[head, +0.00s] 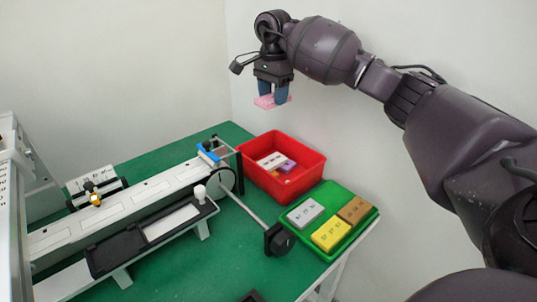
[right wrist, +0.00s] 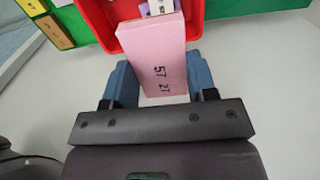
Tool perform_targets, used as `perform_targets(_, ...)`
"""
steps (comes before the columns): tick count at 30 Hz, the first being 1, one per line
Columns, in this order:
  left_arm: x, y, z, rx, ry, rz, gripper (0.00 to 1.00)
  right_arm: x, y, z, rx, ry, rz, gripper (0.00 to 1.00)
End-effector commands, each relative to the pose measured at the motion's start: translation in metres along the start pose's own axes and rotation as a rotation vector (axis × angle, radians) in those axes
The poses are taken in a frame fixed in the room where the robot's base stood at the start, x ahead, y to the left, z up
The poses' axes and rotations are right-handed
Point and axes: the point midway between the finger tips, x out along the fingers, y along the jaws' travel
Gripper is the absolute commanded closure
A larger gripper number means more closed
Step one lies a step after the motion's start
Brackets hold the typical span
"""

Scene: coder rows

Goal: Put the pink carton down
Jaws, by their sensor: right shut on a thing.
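The pink carton (head: 271,101) is held in my right gripper (head: 273,97), high above the table and close to the wall. In the right wrist view the pink carton (right wrist: 160,58) lies between the two blue fingers of the gripper (right wrist: 158,85), with dark printed digits on its face. The gripper is shut on it. Beyond the carton in that view is the red bin (right wrist: 98,20), partly hidden by it. In the head view the red bin (head: 313,161) stands on the green table and holds white, purple and orange cartons. My left gripper does not show.
A green tray (head: 331,188) with grey, yellow and brown cartons stands at the table's front right. A conveyor-like machine (head: 140,200) with a black rail and a rod fills the left. Some green table (head: 215,268) is bare in front.

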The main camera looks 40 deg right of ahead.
Motion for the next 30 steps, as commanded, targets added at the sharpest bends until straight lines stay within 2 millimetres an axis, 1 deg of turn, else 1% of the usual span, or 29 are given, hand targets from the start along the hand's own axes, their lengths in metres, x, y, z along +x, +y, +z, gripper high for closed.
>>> perform_targets(1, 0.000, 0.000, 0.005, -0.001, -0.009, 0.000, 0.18, 0.015, 0.000, 0.001, -0.001, -0.002, 0.007, 0.59)
perform_targets(3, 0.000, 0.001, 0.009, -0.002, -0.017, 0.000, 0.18, 0.032, 0.000, 0.001, -0.003, -0.002, 0.008, 0.59)
perform_targets(8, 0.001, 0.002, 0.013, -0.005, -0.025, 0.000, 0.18, 0.067, 0.001, 0.001, -0.003, -0.002, 0.008, 0.59)
perform_targets(12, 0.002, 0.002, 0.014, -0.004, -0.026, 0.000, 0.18, 0.097, 0.001, 0.002, -0.004, -0.003, 0.008, 0.59)
perform_targets(15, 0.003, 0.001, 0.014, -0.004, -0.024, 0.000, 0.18, 0.117, 0.001, 0.001, -0.005, -0.002, 0.006, 0.59)
perform_targets(19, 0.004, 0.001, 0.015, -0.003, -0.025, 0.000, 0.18, 0.133, 0.001, 0.001, -0.005, -0.002, 0.005, 0.59)
perform_targets(26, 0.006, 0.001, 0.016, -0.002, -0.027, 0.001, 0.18, 0.143, 0.000, 0.001, -0.004, -0.002, 0.001, 0.59)
perform_targets(30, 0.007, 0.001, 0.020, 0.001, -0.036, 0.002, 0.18, 0.162, 0.001, 0.002, -0.004, -0.002, 0.006, 0.59)
